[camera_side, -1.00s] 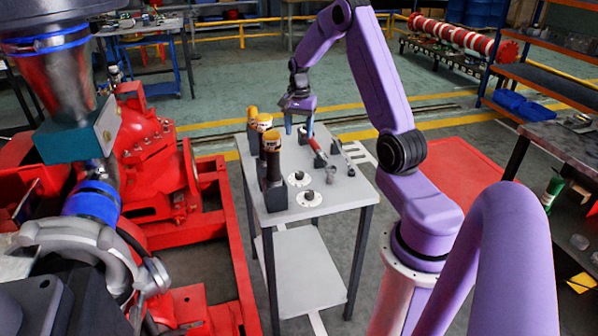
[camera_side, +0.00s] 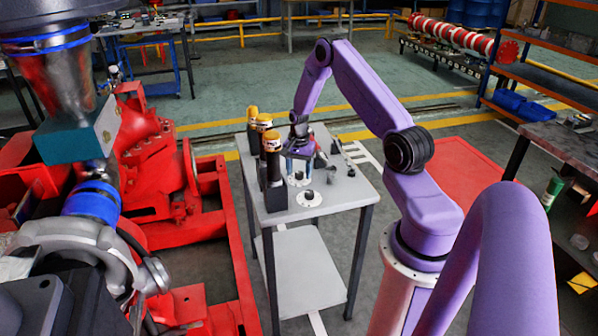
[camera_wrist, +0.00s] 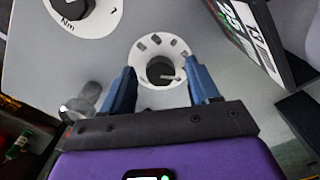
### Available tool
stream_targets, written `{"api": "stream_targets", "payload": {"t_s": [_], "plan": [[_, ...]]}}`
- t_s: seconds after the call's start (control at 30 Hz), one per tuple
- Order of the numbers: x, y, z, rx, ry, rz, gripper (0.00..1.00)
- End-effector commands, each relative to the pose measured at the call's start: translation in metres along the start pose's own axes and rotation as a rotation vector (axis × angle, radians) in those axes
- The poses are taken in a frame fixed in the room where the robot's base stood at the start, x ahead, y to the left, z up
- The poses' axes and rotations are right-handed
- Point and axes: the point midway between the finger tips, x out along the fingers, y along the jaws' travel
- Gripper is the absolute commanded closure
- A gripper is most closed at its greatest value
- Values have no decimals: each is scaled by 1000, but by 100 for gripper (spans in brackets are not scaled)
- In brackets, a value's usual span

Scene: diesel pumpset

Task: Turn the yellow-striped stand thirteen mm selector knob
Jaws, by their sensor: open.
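A small dark selector knob (camera_wrist: 160,70) with a pale pointer sits on a round white dial (camera_wrist: 152,45) with several grey marks. My gripper (camera_wrist: 162,78) is open, with one blue finger on each side of this knob and visible gaps to it. In the side view my gripper (camera_side: 299,170) points down low over the grey table and partly hides that dial (camera_side: 293,183). A second white dial (camera_wrist: 92,20), marked "Nm", shows at top left in the wrist view.
The grey table (camera_side: 340,195) has bare room at its front right. In the wrist view a black labelled block (camera_wrist: 262,40) stands close right of the fingers, and a grey metal piece (camera_wrist: 78,105) lies left. A red pump frame (camera_side: 235,250) stands left of the table.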

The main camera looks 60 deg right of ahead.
Motion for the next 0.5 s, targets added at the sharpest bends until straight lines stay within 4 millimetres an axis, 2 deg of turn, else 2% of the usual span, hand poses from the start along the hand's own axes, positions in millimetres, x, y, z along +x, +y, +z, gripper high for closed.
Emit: {"api": "stream_targets", "payload": {"t_s": [0.37, 0.4, 0.47, 0.5], "plan": [[5, 0, 0, 0, 1, -1, 40], [5, 0, 0, 0, 1, -1, 46], [5, 0, 0, 0, 0, 0, 66], [5, 0, 0, 0, 0, 0, 79]]}}
